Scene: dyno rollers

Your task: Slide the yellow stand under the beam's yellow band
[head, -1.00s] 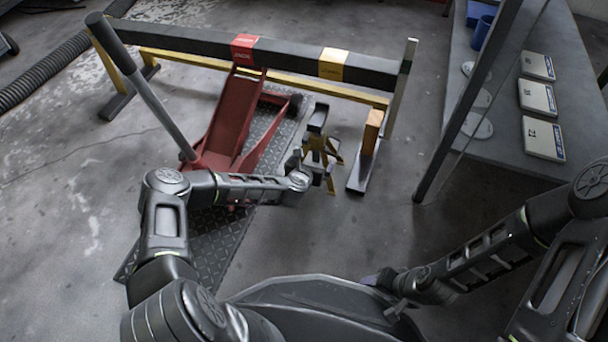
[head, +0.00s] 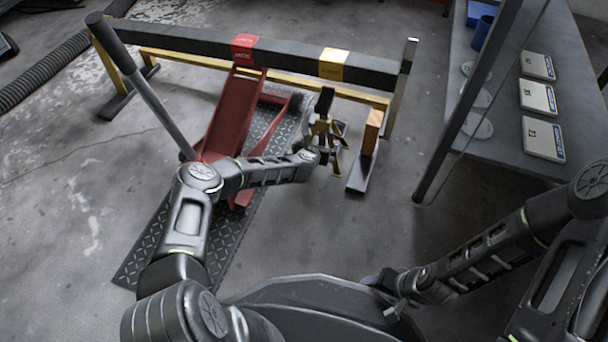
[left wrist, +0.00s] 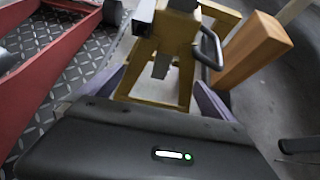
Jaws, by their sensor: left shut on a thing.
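The yellow stand (head: 322,128), with a dark top, is on the floor on the near side of the beam (head: 290,57). The beam's yellow band (head: 333,64) is beyond and above the stand in the head view; the stand's top appears short of it. My left gripper (head: 318,150) is shut on the stand from the near side, its fingertips partly hidden. In the left wrist view, the stand's yellow frame (left wrist: 170,62) rises between the two fingers. My right gripper (head: 392,306) is low by my base, away from the stand; its jaws are unclear.
A red floor jack (head: 232,115) with a long handle stands left of the stand, on a tread plate (head: 195,250). A table (head: 510,115) with several boxed items is further right.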

